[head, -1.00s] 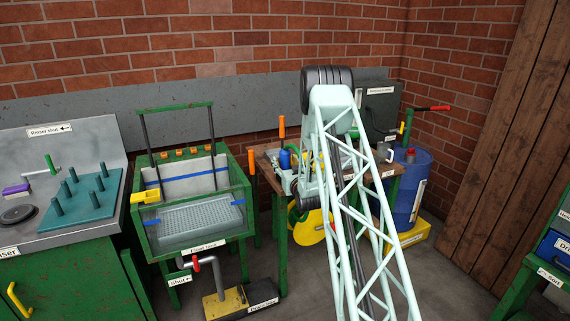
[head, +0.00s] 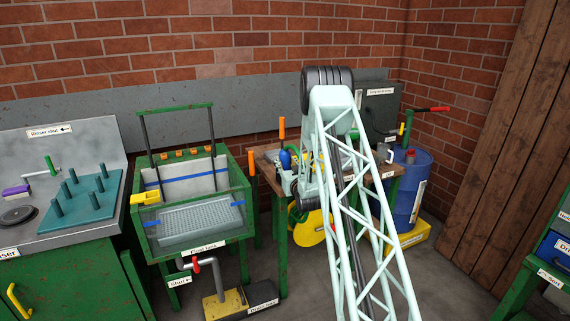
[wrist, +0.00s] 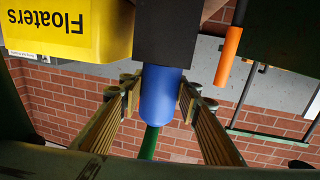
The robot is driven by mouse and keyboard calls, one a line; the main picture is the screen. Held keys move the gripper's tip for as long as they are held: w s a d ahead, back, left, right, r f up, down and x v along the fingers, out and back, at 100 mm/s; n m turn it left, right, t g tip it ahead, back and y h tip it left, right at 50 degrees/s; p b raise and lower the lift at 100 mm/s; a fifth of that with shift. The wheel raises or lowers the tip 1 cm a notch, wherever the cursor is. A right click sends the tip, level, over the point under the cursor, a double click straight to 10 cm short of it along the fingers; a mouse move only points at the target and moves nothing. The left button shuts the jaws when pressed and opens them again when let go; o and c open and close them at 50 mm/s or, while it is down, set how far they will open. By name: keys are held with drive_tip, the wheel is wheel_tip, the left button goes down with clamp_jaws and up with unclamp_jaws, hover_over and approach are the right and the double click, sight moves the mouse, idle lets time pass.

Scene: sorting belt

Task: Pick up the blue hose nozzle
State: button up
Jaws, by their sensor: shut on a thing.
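The blue hose nozzle (wrist: 160,95) is between the two fingers of my gripper (wrist: 160,103) in the wrist view. It is a smooth blue cylinder with a green end below it in the picture, and a dark block hides its other end. My gripper is shut on it, one finger on each side. In the head view a small blue shape (head: 285,159), which looks like the nozzle, shows at my gripper over the workbench (head: 265,158). My arm hides much of the bench there.
A yellow box labelled Floaters (wrist: 65,30) is close at the upper left of the wrist view. An orange handle (wrist: 228,55) hangs at its right. In the head view the float tank (head: 195,215) stands left of the bench and a blue drum (head: 410,185) right of it.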

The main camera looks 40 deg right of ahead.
sight(284, 150)
drive_tip(key=shift+r+p, duration=0.85)
drive_tip(key=shift+r, duration=4.05)
drive_tip(key=o, duration=0.4)
drive_tip(key=shift+c, duration=1.2)
drive_tip(key=shift+a, duration=0.1)
